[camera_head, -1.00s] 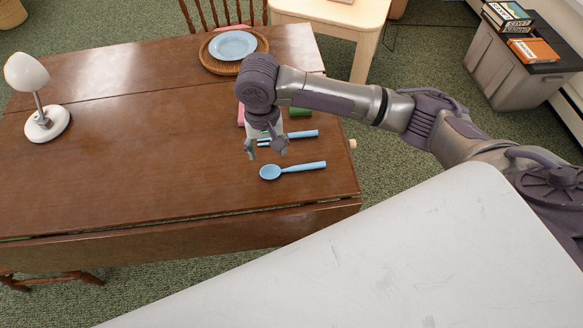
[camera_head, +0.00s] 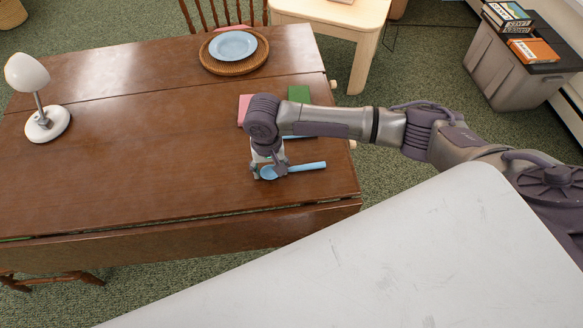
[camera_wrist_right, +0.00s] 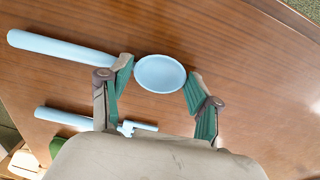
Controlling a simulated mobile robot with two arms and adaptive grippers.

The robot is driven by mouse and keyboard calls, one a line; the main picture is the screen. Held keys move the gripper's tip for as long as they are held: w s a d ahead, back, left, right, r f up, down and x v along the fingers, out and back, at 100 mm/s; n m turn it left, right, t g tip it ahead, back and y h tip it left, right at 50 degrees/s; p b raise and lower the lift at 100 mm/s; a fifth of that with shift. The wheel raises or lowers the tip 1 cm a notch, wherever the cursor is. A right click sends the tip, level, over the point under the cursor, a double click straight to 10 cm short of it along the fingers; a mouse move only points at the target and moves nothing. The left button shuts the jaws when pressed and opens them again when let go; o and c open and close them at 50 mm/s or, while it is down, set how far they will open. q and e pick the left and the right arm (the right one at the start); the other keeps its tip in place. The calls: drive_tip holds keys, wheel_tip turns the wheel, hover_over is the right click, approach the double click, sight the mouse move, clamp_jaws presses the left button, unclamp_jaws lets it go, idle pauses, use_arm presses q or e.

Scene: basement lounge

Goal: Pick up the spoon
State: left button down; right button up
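The light blue spoon (camera_head: 307,167) lies on the brown wooden table (camera_head: 150,150) near its right front part, handle to the right. My right gripper (camera_head: 269,172) is down at the spoon's bowl. In the right wrist view the spoon's bowl (camera_wrist_right: 160,73) sits between the two open fingers of the right gripper (camera_wrist_right: 157,80), and its handle (camera_wrist_right: 60,48) runs off to the upper left. The left finger is close to the neck; I cannot tell whether it touches. My left gripper is not in view.
Another light blue utensil (camera_wrist_right: 65,117) lies beside the spoon, partly hidden by my arm in the head view. Pink (camera_head: 244,106) and green (camera_head: 299,94) flat items lie behind. A white lamp (camera_head: 45,122) and a blue plate (camera_head: 233,45) on a wicker mat stand farther off.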

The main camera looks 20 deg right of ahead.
drive_tip(key=c, duration=0.6)
drive_tip(key=shift+r, duration=0.1)
